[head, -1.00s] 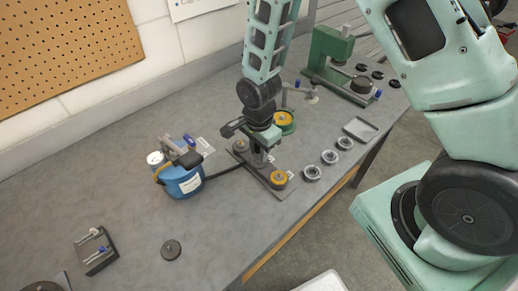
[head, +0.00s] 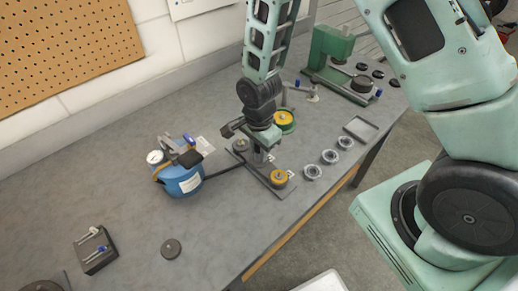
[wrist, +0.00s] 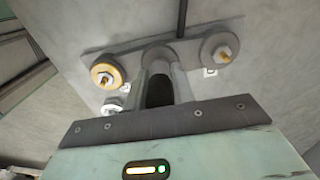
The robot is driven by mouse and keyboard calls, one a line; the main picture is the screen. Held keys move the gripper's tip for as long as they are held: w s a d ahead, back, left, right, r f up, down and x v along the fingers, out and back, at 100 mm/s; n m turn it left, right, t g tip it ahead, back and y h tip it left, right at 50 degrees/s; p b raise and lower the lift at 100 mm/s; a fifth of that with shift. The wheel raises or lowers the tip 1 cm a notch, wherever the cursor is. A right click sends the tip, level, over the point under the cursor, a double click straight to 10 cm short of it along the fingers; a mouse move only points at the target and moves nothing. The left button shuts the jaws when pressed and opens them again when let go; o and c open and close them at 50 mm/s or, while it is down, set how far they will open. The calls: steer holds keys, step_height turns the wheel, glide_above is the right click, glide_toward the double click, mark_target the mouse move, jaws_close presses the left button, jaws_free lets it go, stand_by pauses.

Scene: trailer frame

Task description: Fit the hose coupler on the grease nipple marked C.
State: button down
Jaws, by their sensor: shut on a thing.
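My gripper (head: 260,157) is over the middle of the dark base plate (head: 282,192), pointing down. In the wrist view my gripper (wrist: 160,88) is shut on the hose coupler (wrist: 158,56), which is mostly hidden between the fingers. The black hose (head: 222,171) runs from the blue grease pump (head: 184,182) to it. One nipple with a yellow collar (wrist: 106,73) is on the left in the wrist view, and one with a grey collar (wrist: 222,50) is on the right. Small labels sit beside them, with letters I cannot read surely. A middle nipple and any contact with the coupler are hidden.
Several grey rings (head: 330,157) lie right of the plate, near a shallow tray (head: 360,129). A green press (head: 330,55) stands at the back. A dark block (head: 96,250) and a dark disc (head: 171,249) lie at the front left.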

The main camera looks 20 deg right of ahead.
stand_by(0.3)
steer(key=c, duration=0.7)
jaws_free()
steer(key=shift+r, duration=0.1)
steer(key=shift+r+p, duration=2.75)
steer(key=shift+r, duration=0.65)
